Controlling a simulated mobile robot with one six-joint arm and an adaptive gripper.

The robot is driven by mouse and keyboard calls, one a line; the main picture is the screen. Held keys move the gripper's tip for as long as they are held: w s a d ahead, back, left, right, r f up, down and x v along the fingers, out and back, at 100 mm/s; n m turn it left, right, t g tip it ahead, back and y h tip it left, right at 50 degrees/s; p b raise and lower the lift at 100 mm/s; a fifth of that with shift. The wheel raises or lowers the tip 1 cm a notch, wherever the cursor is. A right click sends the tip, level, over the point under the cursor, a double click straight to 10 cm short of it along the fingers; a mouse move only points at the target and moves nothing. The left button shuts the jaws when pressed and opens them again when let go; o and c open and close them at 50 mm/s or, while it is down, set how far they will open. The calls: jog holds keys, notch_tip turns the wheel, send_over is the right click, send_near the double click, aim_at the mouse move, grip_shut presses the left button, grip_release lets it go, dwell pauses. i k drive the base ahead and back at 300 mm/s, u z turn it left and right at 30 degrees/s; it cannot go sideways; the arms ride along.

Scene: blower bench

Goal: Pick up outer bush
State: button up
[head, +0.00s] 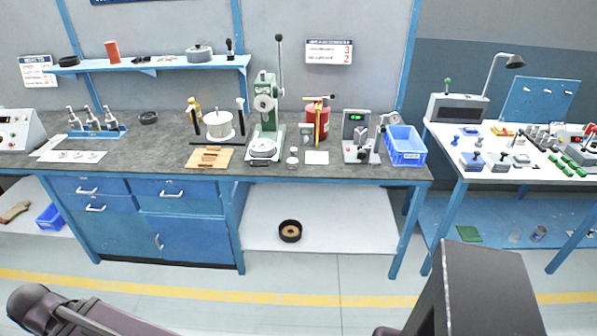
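No part is clearly recognisable as the outer bush at this size. A small pale cylindrical part (292,160) stands on the bench (345,178) just right of the green arbor press (267,112); I cannot tell whether it is the bush. A dark ring with a tan inside (290,231) lies on the low shelf under the bench. A dark ring (149,118) lies at the back left of the bench top. My gripper is not in view; only dark links of my arm show along the bottom edge, well in front of the bench.
A second table (432,133) at right is crowded with small parts. The floor before the bench is clear.

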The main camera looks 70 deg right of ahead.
aim_at(292, 162)
jog(key=k, duration=1.55)
jog(key=z, duration=2.5)
jog(key=i, duration=0.6)
jog(key=u, duration=0.2)
